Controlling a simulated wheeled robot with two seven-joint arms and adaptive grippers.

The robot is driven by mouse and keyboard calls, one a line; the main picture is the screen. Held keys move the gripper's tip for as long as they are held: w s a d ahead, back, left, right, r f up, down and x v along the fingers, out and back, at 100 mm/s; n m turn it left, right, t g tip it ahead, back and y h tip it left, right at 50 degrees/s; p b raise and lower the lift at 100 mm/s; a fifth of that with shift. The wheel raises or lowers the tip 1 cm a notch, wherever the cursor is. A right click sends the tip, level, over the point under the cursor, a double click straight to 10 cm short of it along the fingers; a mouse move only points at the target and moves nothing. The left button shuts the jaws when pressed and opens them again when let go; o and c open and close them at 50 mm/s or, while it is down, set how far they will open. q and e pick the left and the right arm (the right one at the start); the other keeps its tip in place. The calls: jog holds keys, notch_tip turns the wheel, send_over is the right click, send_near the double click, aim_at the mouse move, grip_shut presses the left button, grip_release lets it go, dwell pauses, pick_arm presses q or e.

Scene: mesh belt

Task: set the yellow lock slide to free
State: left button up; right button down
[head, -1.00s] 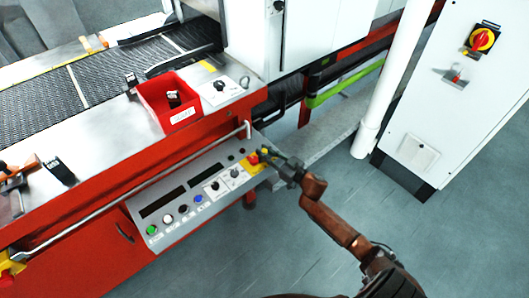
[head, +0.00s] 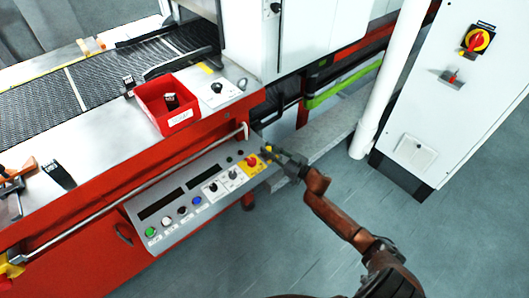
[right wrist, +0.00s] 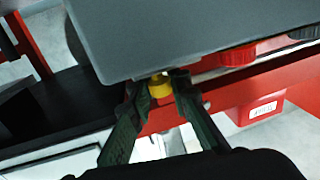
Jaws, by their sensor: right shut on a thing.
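The yellow lock slide (head: 267,149) is a small yellow piece at the right end of the sloped control panel (head: 165,237). It also shows in the right wrist view (right wrist: 159,87), at the edge of the grey panel. My right gripper (head: 274,153) reaches it from the right, and its fingers (right wrist: 161,88) are on either side of the yellow piece, shut on it. The fingers partly cover the slide. What looks like my left gripper (head: 13,188) is at the left edge of the head view, over the machine's top; its jaws are unclear.
A red emergency button (head: 251,161) on a yellow plate is close left of the slide, with several knobs and buttons further left. A handrail (head: 130,192) runs above the panel. A red bin (head: 168,105) stands on the machine.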

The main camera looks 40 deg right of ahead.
jog(key=shift+d, duration=0.25)
jog(key=c, duration=2.2)
grip_release()
jog(key=shift+d, duration=0.1)
jog(key=shift+o, duration=0.6)
jog(key=shift+s, duration=0.1)
jog(key=v, duration=1.1)
jog(key=shift+s, duration=0.4)
jog(key=shift+f, duration=0.1)
